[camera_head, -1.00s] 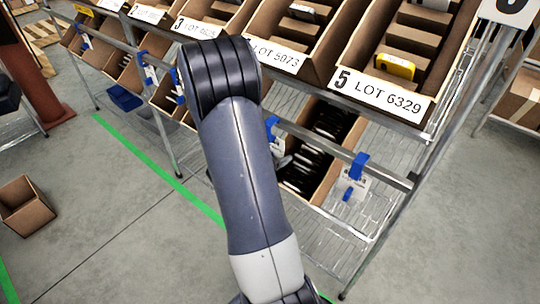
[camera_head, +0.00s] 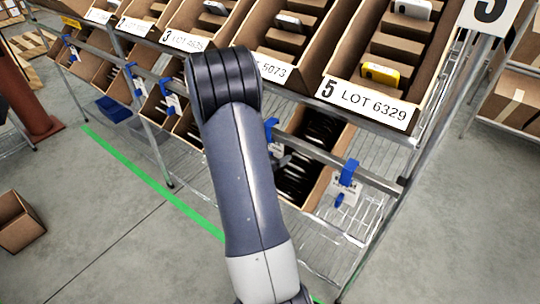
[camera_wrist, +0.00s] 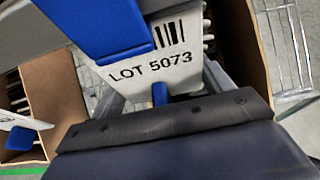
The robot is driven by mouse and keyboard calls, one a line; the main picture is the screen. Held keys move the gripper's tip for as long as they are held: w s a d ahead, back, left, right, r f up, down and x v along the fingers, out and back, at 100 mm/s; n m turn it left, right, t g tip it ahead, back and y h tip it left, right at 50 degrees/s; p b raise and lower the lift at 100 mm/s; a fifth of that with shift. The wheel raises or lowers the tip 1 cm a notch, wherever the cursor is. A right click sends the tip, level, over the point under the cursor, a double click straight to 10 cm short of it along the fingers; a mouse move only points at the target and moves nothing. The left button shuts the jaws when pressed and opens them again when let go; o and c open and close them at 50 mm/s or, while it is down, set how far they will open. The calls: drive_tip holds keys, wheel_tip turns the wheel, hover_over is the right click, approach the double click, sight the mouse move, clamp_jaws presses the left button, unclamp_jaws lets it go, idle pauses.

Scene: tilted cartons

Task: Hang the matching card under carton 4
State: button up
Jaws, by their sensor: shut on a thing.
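A white card (camera_wrist: 150,66) reading LOT 5073, with a barcode and a large blue clip (camera_wrist: 98,25) at its top, fills the middle of the wrist view. My gripper (camera_wrist: 163,97) is shut on the small blue tab at the card's lower edge. In the head view this card (camera_head: 277,150) and its clip show just right of my arm, by the front rail below the carton labelled 5073 (camera_head: 271,70). That carton's number is hidden behind my arm. I cannot tell whether the clip is seated on the rail (camera_head: 315,153).
Carton 5 (camera_head: 366,104), LOT 6329, stands to the right, with another blue-clipped card (camera_head: 345,190) on the rail below it. Carton 3 (camera_head: 185,39) is to the left. Lower cartons (camera_head: 325,190) with dark items sit behind the rail. Open floor lies at left.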

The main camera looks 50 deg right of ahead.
drive_tip(key=shift+d+f+b, duration=0.15)
drive_tip(key=shift+f+b, duration=0.6)
drive_tip(key=shift+b, duration=0.1)
drive_tip(key=shift+f, duration=0.1)
drive_tip(key=o, duration=1.2)
drive_tip(key=shift+o, duration=0.2)
drive_tip(key=v, duration=1)
drive_tip(key=shift+a, duration=0.4)
